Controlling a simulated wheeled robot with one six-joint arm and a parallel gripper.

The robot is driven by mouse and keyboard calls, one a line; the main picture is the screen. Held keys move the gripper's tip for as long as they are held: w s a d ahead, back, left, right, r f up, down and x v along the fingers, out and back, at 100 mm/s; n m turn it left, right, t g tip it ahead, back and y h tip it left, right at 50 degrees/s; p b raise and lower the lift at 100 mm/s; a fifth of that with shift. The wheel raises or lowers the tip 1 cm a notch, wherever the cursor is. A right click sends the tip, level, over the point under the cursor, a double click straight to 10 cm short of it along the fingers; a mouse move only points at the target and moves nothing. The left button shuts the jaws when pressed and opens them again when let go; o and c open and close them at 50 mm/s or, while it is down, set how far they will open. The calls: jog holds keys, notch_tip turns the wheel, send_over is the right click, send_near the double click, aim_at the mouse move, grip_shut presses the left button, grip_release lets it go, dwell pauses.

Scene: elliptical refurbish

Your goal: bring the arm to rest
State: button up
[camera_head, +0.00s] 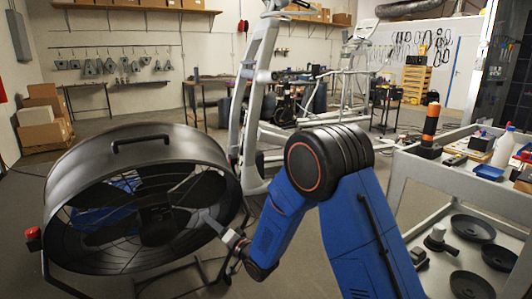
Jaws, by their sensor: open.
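My blue and black arm (365,235) rises from the lower right, bends at a black elbow and comes down towards the left. My gripper (225,232) is at its far end, low in the picture, and looks small and grey. It is open, and I see nothing held in it. It shows in front of the right part of a large black drum fan (150,145). I cannot tell whether it touches the fan.
A grey cart (455,190) at right carries a bottle (503,148), blue trays and black dishes. An elliptical machine (250,100) stands behind my arm. Cardboard boxes (42,115) are at the left wall. Some floor (290,222) is clear beyond the arm.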

jog(key=w+d+r+h, duration=0.1)
jog(key=d+r+h, duration=0.6)
jog(key=d, duration=0.8)
jog(key=s+d+r+g+h, duration=0.1)
jog(key=s+d+r+h, duration=0.2)
jog(key=d, duration=0.6)
jog(key=s+d+r+g+h, duration=0.1)
jog(key=s+d+r, duration=0.2)
jog(key=s+d, duration=0.45)
jog(key=s+d+g+h, duration=0.1)
jog(key=s+d+g, duration=0.1)
jog(key=s+d, duration=0.4)
jog(key=s+d+n+g+h, duration=0.1)
jog(key=s+d, duration=0.5)
jog(key=s, duration=1)
jog(key=s+d+f+g+h, duration=0.1)
jog(key=s+d+g, duration=0.2)
jog(key=s, duration=0.8)
jog(key=d, duration=0.2)
jog(key=shift+s+d+n, duration=0.2)
jog(key=shift+d+n, duration=0.2)
jog(key=shift+f, duration=0.1)
